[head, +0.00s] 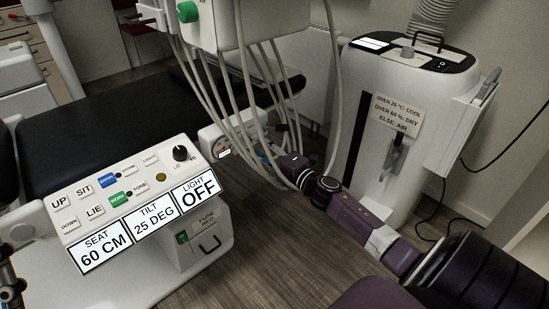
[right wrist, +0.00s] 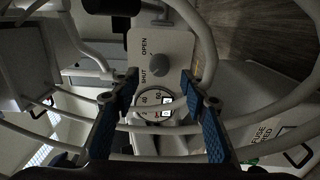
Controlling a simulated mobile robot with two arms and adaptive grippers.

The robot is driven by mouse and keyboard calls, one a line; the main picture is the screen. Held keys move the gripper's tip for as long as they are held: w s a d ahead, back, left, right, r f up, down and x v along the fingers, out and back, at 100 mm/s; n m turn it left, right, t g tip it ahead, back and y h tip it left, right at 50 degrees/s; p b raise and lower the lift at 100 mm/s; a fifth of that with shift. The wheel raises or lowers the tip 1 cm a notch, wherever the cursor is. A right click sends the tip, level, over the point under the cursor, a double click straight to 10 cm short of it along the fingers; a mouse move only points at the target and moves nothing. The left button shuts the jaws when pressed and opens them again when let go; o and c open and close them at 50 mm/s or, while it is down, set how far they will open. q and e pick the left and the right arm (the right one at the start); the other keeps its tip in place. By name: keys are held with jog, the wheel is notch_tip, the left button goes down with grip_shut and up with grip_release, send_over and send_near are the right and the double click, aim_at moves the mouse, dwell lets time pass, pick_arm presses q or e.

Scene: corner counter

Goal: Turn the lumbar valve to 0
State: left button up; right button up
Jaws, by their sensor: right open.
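A white panel (right wrist: 185,48) in the right wrist view carries a round grey knob (right wrist: 158,69), with the words OPEN and SHUT beside it. A round gauge (right wrist: 150,98) with numbers such as 40 and 60 sits below the knob; a hose partly covers it. No lumbar label is readable. In the head view a small white box with a gauge (head: 223,153) shows behind the hoses. My right gripper (right wrist: 159,84) is open and empty, its blue fingers either side of the knob and gauge in the picture, apart from the knob. Only a dark part of my left arm shows at the left edge.
Several pale hoses (head: 337,90) hang around my right gripper and cross its wrist view. A chair control panel (head: 130,187) stands at the left, with a dark chair cushion (head: 110,125) behind it. A white machine (head: 400,110) stands at the right. Some wooden floor is clear.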

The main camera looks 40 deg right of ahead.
jog(key=s, duration=0.8)
jog(key=shift+d, duration=0.35)
